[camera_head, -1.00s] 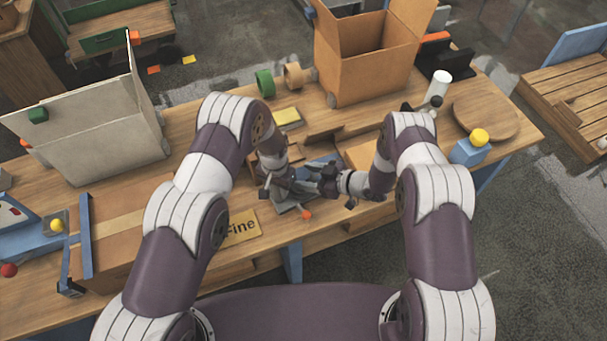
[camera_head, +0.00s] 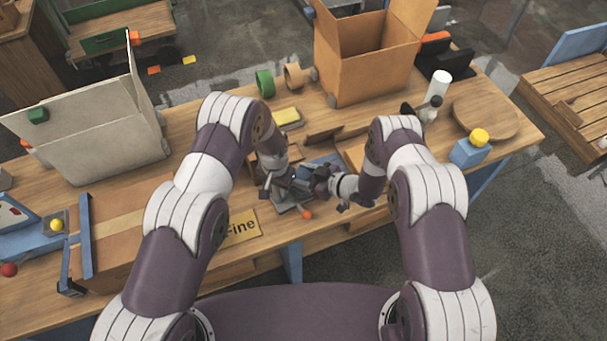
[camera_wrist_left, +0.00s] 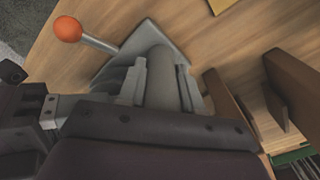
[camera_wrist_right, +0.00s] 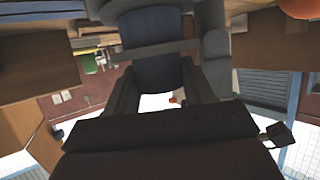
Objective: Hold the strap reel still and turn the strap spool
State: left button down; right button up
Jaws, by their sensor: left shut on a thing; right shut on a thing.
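The strap reel (camera_head: 284,207) is a grey metal body with an orange-knobbed lever (camera_head: 307,215), near the front edge of the bench. In the left wrist view its grey plate (camera_wrist_left: 147,42) and a rounded grey part (camera_wrist_left: 161,66) show. My left gripper (camera_head: 280,190) is shut on that grey part, one finger on each side. The strap spool (camera_wrist_right: 154,50) shows as a dark blue cylinder in the right wrist view. My right gripper (camera_head: 323,180) is shut on it, close beside my left gripper. In the head view my grippers hide most of the reel and spool.
A "Fine" sign (camera_head: 243,228) lies to the left. A yellow block (camera_head: 287,117) and brown box parts (camera_head: 324,134) sit behind. A tall open carton (camera_head: 366,70) stands at the back.

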jog(key=m+t+h, duration=0.2)
jog(key=m, duration=0.1)
jog(key=shift+s+a, duration=0.1)
jog(key=shift+a, duration=0.05)
jog(key=shift+m+t+h, duration=1.3)
jog(key=shift+m+h, duration=0.4)
jog(key=shift+h, duration=0.1)
jog(key=shift+h, duration=0.3)
jog(key=o, duration=0.7)
jog(key=v, duration=1.2)
